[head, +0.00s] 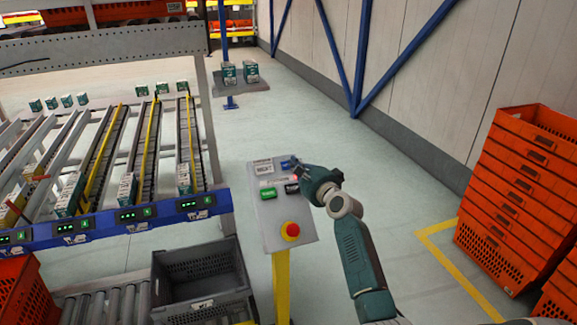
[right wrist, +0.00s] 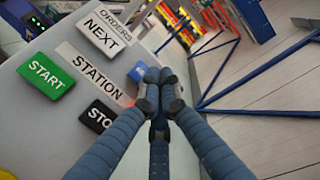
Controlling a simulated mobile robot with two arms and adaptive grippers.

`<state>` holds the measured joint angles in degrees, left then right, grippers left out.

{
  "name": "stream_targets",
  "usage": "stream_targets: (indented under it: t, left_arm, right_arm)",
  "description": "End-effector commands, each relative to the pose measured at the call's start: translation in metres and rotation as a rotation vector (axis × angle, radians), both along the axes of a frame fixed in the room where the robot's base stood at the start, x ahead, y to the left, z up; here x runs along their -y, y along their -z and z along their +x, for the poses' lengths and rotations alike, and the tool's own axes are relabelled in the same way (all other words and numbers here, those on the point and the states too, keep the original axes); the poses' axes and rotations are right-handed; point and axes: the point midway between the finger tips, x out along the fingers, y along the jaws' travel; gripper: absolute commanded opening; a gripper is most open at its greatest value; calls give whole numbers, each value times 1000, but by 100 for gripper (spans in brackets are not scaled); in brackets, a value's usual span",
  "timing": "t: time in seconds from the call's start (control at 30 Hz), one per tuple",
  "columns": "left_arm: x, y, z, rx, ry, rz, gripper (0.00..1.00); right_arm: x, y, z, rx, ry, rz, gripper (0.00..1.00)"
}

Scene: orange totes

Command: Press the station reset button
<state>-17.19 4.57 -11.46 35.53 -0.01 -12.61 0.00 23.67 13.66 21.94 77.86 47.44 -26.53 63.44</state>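The grey station panel (head: 272,222) stands on a yellow post in the middle of the head view. A blue button (head: 287,163) sits at its far right corner; I cannot read a label on it. In the right wrist view the blue button (right wrist: 137,72) is partly hidden behind my fingertips. My right gripper (head: 297,168) is over the panel's far right edge. Its fingers (right wrist: 155,88) are drawn together with nothing between them, tips close to the blue button. I cannot tell whether they touch it. My left gripper is not in view.
The panel also bears a green START button (right wrist: 45,75), a white NEXT button (right wrist: 102,33), a black STOP button (right wrist: 98,115) and a red mushroom button (head: 291,230). Orange totes (head: 515,190) are stacked at right. A dark crate (head: 200,280) sits on rollers at left.

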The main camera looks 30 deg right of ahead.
Motion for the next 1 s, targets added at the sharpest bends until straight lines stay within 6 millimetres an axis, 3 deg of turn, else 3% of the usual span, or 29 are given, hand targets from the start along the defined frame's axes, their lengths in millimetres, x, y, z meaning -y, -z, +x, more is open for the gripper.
stream_targets:
  t: [1.0]
  left_arm:
    - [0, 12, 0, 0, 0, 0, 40]
  right_arm:
    - [2, 10, 8, 0, 0, -1, 0]
